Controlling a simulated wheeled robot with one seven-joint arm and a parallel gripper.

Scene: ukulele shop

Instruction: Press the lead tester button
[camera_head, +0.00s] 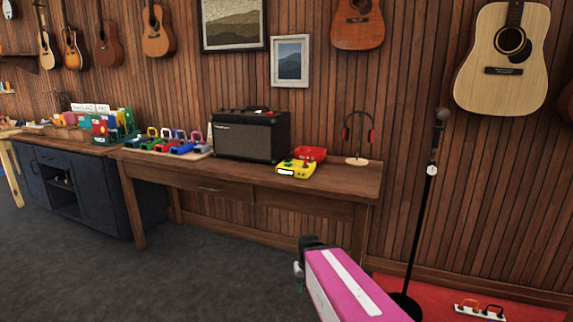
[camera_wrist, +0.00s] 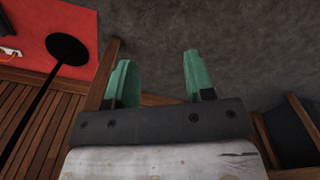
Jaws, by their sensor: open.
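A yellow box (camera_head: 297,170) with small red and green parts on top and a white label on its front sits near the front edge of the wooden table. A red box (camera_head: 311,154) stands just behind it. I cannot tell for sure which box is the lead tester. In the wrist view my gripper (camera_wrist: 157,62) is open and empty, its two green fingers apart over the floor. In the head view my pink arm reaches up in front of the table, below and away from the boxes; the fingers are not clearly visible there.
On the wooden table (camera_head: 236,176), a black amplifier (camera_head: 251,135) stands left of the boxes, and headphones on a stand (camera_head: 358,138) stand right. A microphone stand (camera_head: 430,185) rises from a red mat (camera_head: 540,313) at right. Grey floor (camera_head: 190,270) is clear in front.

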